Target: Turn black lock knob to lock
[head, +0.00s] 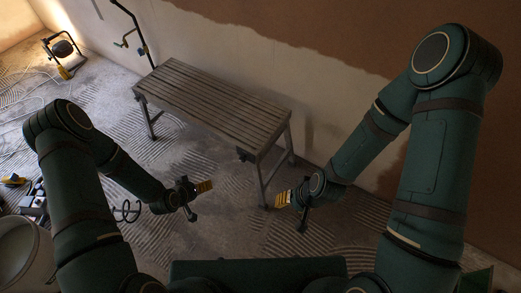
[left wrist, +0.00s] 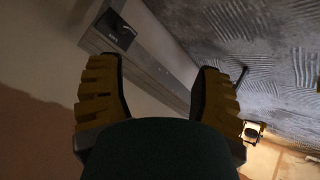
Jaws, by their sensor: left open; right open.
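A black part with small pale marks (left wrist: 118,30), possibly the lock knob, sits on a grey bar in the left wrist view. It is beyond my left fingertips, up and to the left, and nothing touches it. Its turn position cannot be told. In the head view a small dark part (head: 243,155) is at the bench's near corner; I cannot tell if it is the same one. My left gripper (head: 203,187), yellow-fingered, is open and empty left of the bench leg; its fingers also show in the left wrist view (left wrist: 158,70). My right gripper (head: 282,199) is open, near the bench's front leg.
A slatted bench (head: 212,108) stands by the plastered wall (head: 265,60). A work lamp (head: 62,48) lights the far left. A pale bucket (head: 22,255) and tools (head: 35,200) are at the left. The ridged floor (head: 225,225) between my grippers is mostly clear.

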